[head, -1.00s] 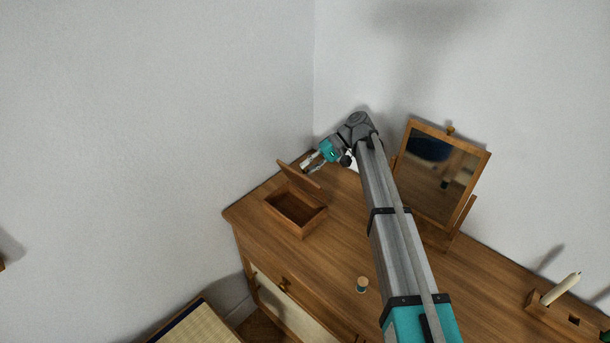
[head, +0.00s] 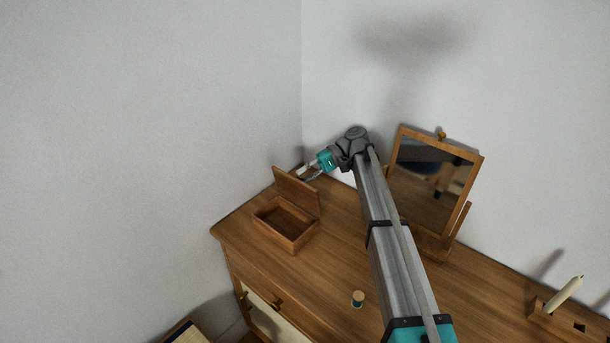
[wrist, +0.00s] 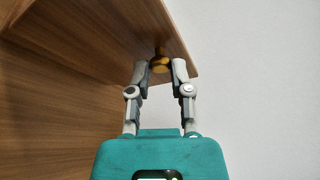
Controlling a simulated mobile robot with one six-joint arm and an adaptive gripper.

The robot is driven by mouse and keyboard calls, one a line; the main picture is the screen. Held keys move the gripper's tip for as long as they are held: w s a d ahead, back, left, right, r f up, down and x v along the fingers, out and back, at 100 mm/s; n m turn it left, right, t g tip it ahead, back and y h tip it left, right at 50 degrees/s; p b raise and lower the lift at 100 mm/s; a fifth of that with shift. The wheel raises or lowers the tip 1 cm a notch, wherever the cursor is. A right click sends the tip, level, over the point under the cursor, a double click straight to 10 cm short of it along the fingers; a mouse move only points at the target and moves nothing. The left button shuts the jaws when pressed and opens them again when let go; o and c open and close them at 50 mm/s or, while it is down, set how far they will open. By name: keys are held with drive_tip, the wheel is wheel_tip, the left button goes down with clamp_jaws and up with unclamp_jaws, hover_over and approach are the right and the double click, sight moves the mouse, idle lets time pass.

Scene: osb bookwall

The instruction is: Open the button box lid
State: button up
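The button box (head: 287,246) is a small wooden box at the far left corner of the dresser top. Its lid (head: 297,193) stands raised at the back edge, about upright, and the inside of the box shows, dark and apparently empty. My gripper (head: 306,172) is at the upper edge of the lid, on its far side. In the wrist view the lid (wrist: 110,30) slants across the top, with a round brass knob (wrist: 159,64) near its edge.
A framed mirror (head: 400,150) stands on the dresser (head: 330,270) right of my arm. A small spool (head: 357,299) lies near the front, and a candle (head: 565,293) in a wooden holder is at the right. White walls meet close behind the box.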

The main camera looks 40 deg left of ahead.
drive_tip(key=o, duration=0.4)
drive_tip(key=shift+s+r+p, duration=0.1)
drive_tip(key=shift+s+p, duration=0.05)
drive_tip(key=shift+p, duration=0.2)
